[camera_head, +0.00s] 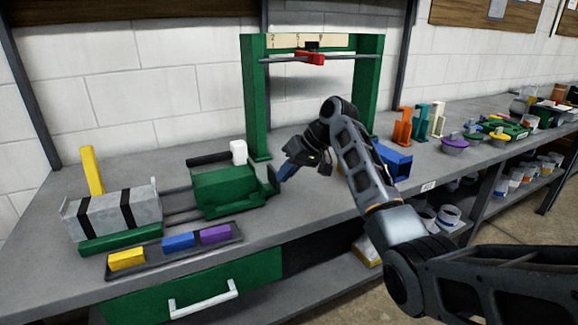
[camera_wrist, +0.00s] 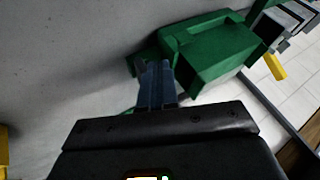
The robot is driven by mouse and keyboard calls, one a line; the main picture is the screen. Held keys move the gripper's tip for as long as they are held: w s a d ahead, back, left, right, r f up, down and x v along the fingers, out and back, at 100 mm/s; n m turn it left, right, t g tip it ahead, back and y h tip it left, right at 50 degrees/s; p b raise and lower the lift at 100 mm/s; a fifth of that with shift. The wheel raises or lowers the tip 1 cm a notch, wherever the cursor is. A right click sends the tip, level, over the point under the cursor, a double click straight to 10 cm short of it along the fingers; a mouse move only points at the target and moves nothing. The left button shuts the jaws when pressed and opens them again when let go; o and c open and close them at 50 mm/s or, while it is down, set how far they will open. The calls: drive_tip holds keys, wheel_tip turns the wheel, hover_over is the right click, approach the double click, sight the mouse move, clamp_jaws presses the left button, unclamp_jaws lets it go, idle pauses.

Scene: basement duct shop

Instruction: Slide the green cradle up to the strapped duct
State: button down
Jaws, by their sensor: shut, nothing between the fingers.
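The green cradle (camera_head: 224,188) sits on the bench, on two dark rails (camera_head: 177,193), with an upright end plate at its right. It also shows in the wrist view (camera_wrist: 215,48). The strapped duct (camera_head: 112,213), a grey box with two black straps, lies to its left on a green base; a visible gap separates them. Part of the duct shows at the wrist view's top right (camera_wrist: 284,22). My gripper (camera_head: 284,173) is shut and empty, its blue-grey fingers (camera_wrist: 155,82) beside the cradle's right end plate. I cannot tell whether they touch it.
A tray (camera_head: 180,253) with yellow, blue and purple blocks lies in front. A yellow post (camera_head: 92,170) stands behind the duct. A green gantry (camera_head: 257,100) with a red clamp (camera_head: 310,58) rises behind my gripper. A blue bin (camera_head: 397,163) stands right of my arm.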

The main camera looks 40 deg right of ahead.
drive_tip(key=shift+x, duration=2.65)
drive_tip(key=p, duration=0.3)
approach(230, 204)
drive_tip(key=x, duration=0.5)
drive_tip(key=shift+f, duration=0.15)
